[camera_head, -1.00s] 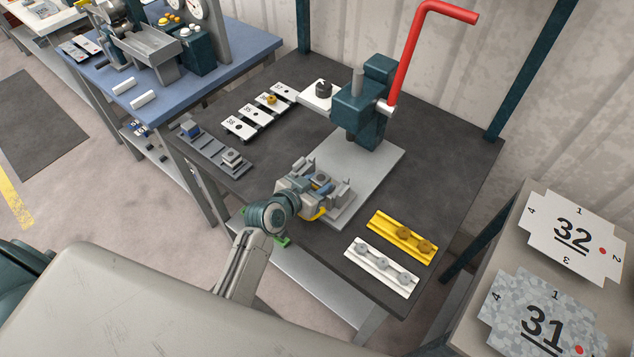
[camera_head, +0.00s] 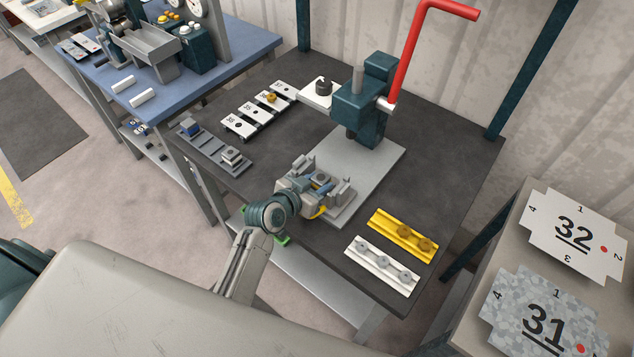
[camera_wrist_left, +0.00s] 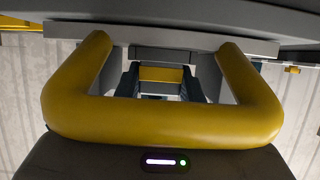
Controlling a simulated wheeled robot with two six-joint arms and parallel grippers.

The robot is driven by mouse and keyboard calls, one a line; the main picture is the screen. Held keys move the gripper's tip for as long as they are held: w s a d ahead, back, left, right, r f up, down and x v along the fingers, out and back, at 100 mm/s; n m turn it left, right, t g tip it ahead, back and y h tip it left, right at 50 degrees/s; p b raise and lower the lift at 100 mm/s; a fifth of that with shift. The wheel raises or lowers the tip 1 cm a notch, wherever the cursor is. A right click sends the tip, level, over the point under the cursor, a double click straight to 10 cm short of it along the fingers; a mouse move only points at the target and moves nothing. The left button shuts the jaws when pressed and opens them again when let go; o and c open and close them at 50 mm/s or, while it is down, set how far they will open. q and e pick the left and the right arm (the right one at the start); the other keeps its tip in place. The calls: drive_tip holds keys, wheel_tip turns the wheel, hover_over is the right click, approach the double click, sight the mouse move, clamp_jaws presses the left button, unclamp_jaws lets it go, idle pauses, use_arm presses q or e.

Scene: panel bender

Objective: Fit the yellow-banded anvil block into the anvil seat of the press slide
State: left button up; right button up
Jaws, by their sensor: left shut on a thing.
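My left gripper (camera_head: 318,184) is over the press slide (camera_head: 341,203), at the front of the press base plate. It is shut on the yellow-banded anvil block, whose yellow band (camera_wrist_left: 161,75) shows between the fingers in the left wrist view. In the head view the gripper hides most of the block and the anvil seat, so I cannot tell how far the block sits in the seat. My right gripper is not in view.
The green press (camera_head: 366,110) with its red lever (camera_head: 407,55) stands behind the slide. A grey rack (camera_head: 211,150) with blocks is at the left. Numbered plates (camera_head: 238,126) lie behind it. Yellow (camera_head: 390,229) and white (camera_head: 370,261) trays lie at the front right.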

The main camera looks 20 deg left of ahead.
use_arm(q)
drive_tip(key=o, duration=1.2)
drive_tip(key=shift+o, duration=0.5)
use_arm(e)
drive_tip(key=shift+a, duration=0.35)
use_arm(q)
drive_tip(key=shift+s+a+r, duration=0.1)
drive_tip(key=shift+s+a, duration=0.1)
drive_tip(key=shift+s, duration=0.25)
drive_tip(key=b+v, duration=0.3)
drive_tip(key=v, duration=0.5)
drive_tip(key=shift+s+a+r, duration=0.1)
drive_tip(key=shift+s+r, duration=0.1)
drive_tip(key=shift+s, duration=0.15)
drive_tip(key=shift+s+a+r, duration=0.15)
drive_tip(key=shift+s+r, duration=0.15)
drive_tip(key=shift+s, duration=0.15)
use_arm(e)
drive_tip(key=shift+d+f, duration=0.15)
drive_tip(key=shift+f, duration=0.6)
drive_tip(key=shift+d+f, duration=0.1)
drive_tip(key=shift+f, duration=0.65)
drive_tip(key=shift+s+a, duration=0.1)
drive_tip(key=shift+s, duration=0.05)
